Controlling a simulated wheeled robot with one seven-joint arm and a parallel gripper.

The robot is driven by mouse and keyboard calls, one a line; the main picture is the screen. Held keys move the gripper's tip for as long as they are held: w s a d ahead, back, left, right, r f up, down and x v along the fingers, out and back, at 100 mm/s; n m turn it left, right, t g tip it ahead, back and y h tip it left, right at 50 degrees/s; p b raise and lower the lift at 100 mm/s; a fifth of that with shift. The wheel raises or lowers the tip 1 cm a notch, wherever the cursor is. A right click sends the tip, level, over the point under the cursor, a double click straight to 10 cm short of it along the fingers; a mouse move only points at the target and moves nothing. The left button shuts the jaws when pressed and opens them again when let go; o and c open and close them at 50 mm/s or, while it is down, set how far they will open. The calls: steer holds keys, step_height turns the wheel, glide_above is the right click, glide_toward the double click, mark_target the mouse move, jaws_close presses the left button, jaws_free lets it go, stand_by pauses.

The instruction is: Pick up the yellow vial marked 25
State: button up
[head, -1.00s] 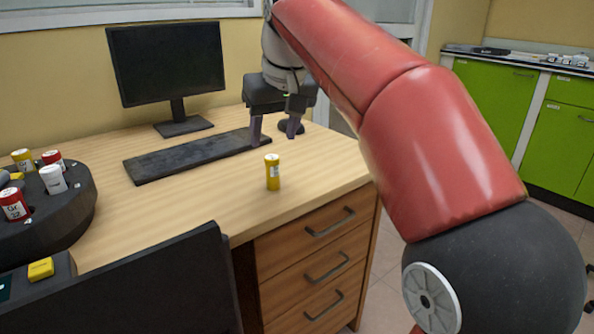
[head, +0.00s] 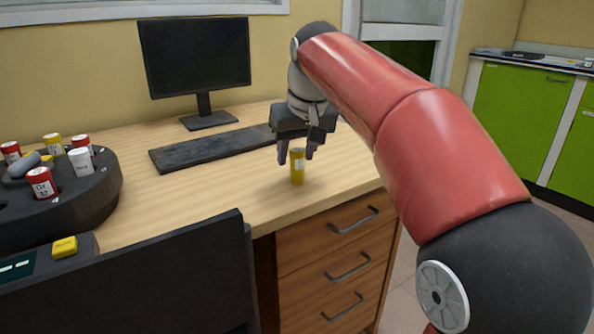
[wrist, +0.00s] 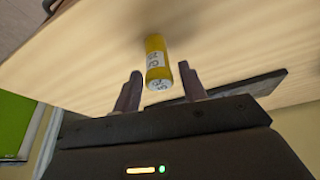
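The yellow vial (head: 298,172) stands upright on the wooden desk near its front right part. In the wrist view the vial (wrist: 156,60) shows a white label and marks on its top, too blurred to read surely. My gripper (head: 298,153) is over the vial, pointing down, with a finger on each side of its upper part. In the wrist view the gripper (wrist: 161,88) is open, with the vial's top between the fingertips and a gap on both sides. No contact shows.
A keyboard (head: 212,149) and a monitor (head: 196,58) stand behind the vial. A dark round rack (head: 100,205) with red, white and yellow vials is at left. A device with a yellow button (head: 64,247) is at front left. The desk around the vial is clear.

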steer(key=c, duration=0.7)
steer(key=shift+c, duration=0.2)
